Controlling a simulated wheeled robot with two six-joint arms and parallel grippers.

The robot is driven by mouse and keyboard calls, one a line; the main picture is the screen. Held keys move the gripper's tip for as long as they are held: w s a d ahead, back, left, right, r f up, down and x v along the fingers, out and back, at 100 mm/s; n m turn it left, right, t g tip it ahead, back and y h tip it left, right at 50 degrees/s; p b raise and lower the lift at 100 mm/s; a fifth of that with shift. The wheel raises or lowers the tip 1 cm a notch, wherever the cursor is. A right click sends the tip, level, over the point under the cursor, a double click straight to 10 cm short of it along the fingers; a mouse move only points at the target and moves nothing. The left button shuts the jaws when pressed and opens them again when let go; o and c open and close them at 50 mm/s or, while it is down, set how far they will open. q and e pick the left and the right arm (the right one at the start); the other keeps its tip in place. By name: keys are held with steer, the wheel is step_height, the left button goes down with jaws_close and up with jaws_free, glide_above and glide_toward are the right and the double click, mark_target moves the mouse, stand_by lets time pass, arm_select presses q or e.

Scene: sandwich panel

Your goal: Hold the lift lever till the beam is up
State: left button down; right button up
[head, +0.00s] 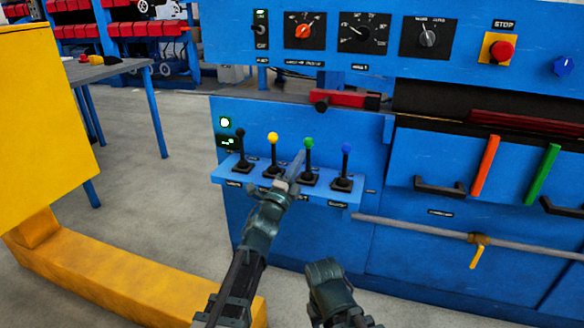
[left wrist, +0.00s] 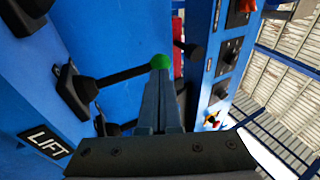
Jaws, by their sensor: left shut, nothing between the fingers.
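A row of levers stands on a blue shelf on the panel in the head view, with black, yellow, green and blue knobs. The green-knobbed lever (head: 309,145) is third from the left. It also shows in the left wrist view (left wrist: 163,62), with a LIFT label (left wrist: 45,143) near its base. My left gripper (head: 298,160) is shut and empty, its fingertips right at the green knob. The tips overlap the knob in the left wrist view (left wrist: 160,78); I cannot tell whether they touch. I cannot pick out the beam for sure. My right gripper's fingers are not visible.
The yellow lever (head: 272,138) and blue lever (head: 347,150) stand close on either side. A red stop button (head: 502,50) is at upper right. A yellow post and base (head: 140,265) stand at left.

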arm_select(q)
steer(key=shift+x, duration=1)
steer(key=shift+p+x, duration=0.45)
steer(key=shift+x, duration=0.4)
steer(key=shift+w+f, duration=0.1)
steer(key=shift+f, duration=0.05)
stand_by(1.6)
steer(key=s+r+b+v, duration=0.1)
steer(key=r+b+v, duration=0.1)
steer(key=v, duration=1.1)
steer(key=shift+s+a+b, duration=0.3)
steer(key=shift+a+b, duration=0.1)
steer(key=shift+b, duration=0.45)
steer(key=shift+f, duration=0.1)
